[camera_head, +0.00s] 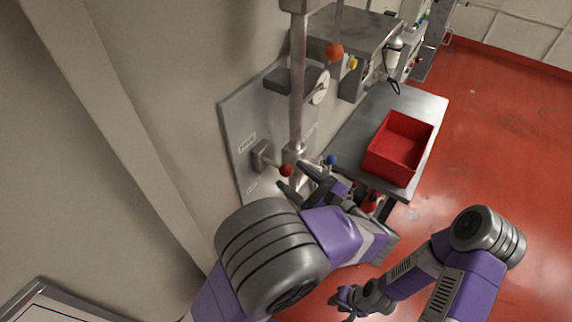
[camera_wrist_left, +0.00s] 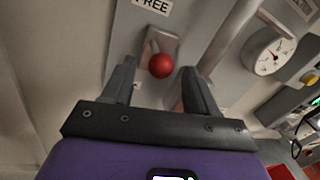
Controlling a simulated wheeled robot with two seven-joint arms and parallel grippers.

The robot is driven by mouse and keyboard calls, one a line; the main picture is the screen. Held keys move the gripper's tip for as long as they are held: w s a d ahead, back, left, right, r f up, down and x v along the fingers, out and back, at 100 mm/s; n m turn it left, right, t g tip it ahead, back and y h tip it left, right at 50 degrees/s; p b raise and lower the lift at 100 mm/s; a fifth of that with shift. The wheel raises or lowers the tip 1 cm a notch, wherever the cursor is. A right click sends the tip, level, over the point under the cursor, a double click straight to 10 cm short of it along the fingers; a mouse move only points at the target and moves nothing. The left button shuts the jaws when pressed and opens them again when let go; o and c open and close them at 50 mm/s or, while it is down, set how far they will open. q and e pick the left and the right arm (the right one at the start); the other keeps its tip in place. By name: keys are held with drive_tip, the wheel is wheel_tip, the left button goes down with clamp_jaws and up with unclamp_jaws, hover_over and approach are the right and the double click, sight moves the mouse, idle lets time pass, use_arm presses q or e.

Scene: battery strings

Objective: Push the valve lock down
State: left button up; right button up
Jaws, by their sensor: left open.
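The valve lock is a grey lever with a red ball knob (camera_head: 286,170), mounted on a grey wall panel (camera_head: 236,125). In the left wrist view the red knob (camera_wrist_left: 161,66) lies just below a label reading FREE (camera_wrist_left: 152,5). My left gripper (camera_head: 298,181) is open, with its fingers pointing at the panel beside the knob. In the left wrist view the knob appears between the two fingertips (camera_wrist_left: 158,70); whether they touch it cannot be told. My right gripper (camera_head: 347,299) hangs low over the floor, far from the panel, too small to read.
A vertical metal pipe (camera_head: 297,90) runs close by the knob. A round gauge (camera_head: 321,87) and an orange-red ball (camera_head: 334,52) are above. A blue knob (camera_head: 330,160) is right of the pipe. A red bin (camera_head: 400,147) stands on a metal table (camera_head: 428,104). The red floor at right is open.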

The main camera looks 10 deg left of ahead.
sight(285, 168)
use_arm(q)
drive_tip(key=shift+x, duration=1.85)
drive_tip(key=shift+f, duration=0.1)
clamp_jaws()
